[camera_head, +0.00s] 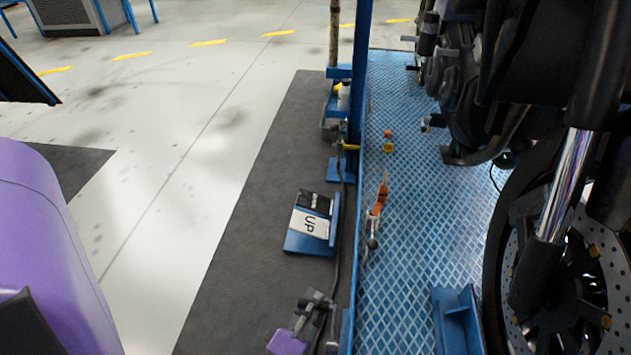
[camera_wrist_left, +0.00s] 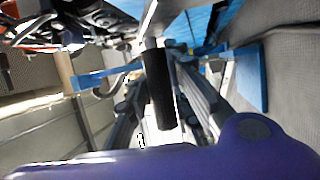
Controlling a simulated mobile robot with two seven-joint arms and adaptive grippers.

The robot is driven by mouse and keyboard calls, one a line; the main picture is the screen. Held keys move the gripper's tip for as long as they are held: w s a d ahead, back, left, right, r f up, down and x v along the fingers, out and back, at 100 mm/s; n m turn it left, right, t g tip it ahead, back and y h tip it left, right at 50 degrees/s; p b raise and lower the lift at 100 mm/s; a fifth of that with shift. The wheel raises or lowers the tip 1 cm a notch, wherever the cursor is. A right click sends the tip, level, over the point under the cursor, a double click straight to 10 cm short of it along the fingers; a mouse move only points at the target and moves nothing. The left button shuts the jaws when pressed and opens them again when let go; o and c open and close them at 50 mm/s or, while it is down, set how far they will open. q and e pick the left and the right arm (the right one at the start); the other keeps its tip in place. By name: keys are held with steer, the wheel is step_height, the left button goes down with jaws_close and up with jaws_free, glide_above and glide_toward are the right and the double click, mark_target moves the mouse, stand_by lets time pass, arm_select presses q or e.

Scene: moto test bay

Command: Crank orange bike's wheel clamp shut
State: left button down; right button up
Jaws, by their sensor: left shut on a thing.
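My left gripper (camera_head: 318,305) is low in the middle of the head view, beside the left edge of the blue ramp. In the left wrist view its fingers (camera_wrist_left: 162,110) are on either side of a black cylindrical crank handle (camera_wrist_left: 160,88), shut on it. The handle hangs from a pale metal arm. The bike's front wheel (camera_head: 502,235) and shiny fork stand at the right of the head view. A blue bracket (camera_head: 458,318), perhaps part of the wheel clamp, is beside the wheel. The clamp's closing gap cannot be made out. My right gripper is not in view.
The blue ramp (camera_head: 420,215) carries an orange-handled tool (camera_head: 377,200) and small coloured pieces. A blue pedal marked UP (camera_head: 309,225) lies on the dark mat (camera_head: 255,240). A blue post (camera_head: 361,80) stands behind.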

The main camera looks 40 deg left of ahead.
arm_select(q)
steer(key=shift+s+d, duration=0.35)
steer(key=shift+s, duration=0.25)
steer(key=shift+d, duration=0.1)
steer(key=c, duration=1.6)
jaws_free()
steer(key=shift+c, duration=0.2)
steer(key=shift+w+r, duration=0.1)
steer(key=shift+r, duration=0.1)
steer(key=v, duration=1.2)
steer(key=shift+r, duration=0.1)
